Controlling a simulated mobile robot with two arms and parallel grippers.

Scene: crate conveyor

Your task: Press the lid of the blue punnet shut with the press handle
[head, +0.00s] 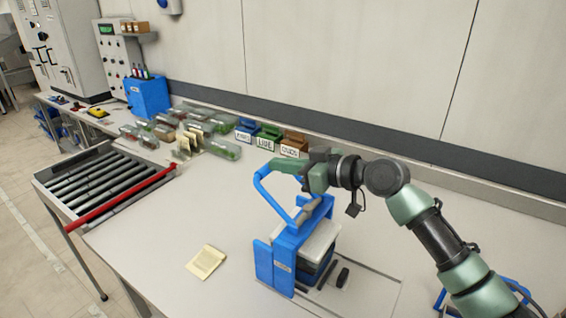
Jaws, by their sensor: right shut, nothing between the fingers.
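A blue press (287,254) stands on the bench in the middle foreground. Its looped blue press handle (262,188) is raised and leans up to the left. A white plate (322,240) sits in the press, above a dark blue box (312,270) that may be the blue punnet; its lid cannot be made out. My right gripper (277,167), green, is shut and empty at the top of the handle loop. Whether it touches the handle cannot be told. My left gripper is out of view.
A roller conveyor (105,186) with a red bar (120,200) lies at the left. Clear punnets (215,148) and small labelled bins (265,141) line the back. A yellow note (206,262) lies left of the press. The bench between conveyor and press is mostly clear.

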